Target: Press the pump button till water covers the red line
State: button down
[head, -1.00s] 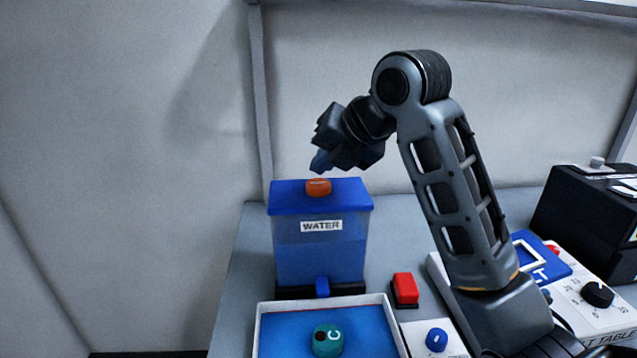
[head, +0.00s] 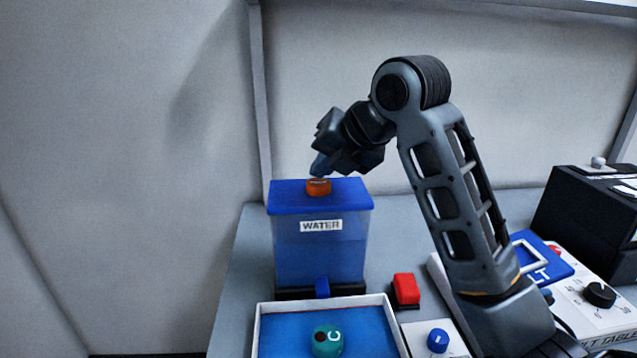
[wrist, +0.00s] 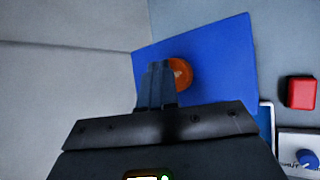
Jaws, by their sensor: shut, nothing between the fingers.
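The water tank (head: 320,252) has a blue lid, a "WATER" label and blue water inside. The orange pump button (head: 318,187) sits on top of the lid, and it also shows in the wrist view (wrist: 181,73). My gripper (head: 318,170) is shut and empty, pointing down with its tips at the top of the button. In the wrist view the fingers (wrist: 156,84) cover the left part of the button. I cannot tell whether they press it. A tray (head: 258,335) with a blue inside stands in front of the tank. No clear red line shows.
A teal knob-like piece marked "C" (head: 328,340) is in the tray. A red button (head: 406,290) and a blue knob (head: 438,341) are to its right. A black box (head: 590,220) and a dial panel (head: 580,310) stand farther right.

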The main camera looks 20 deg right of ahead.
aim_at(323, 184)
jog(key=shift+f+b, duration=0.45)
jog(key=shift+f, duration=0.3)
dwell(0.7)
jog(key=shift+r, duration=0.15)
jog(key=shift+r+p, duration=0.8)
jog(key=shift+r, duration=0.2)
jog(key=shift+r+p, duration=1.8)
jog(key=shift+r, duration=0.75)
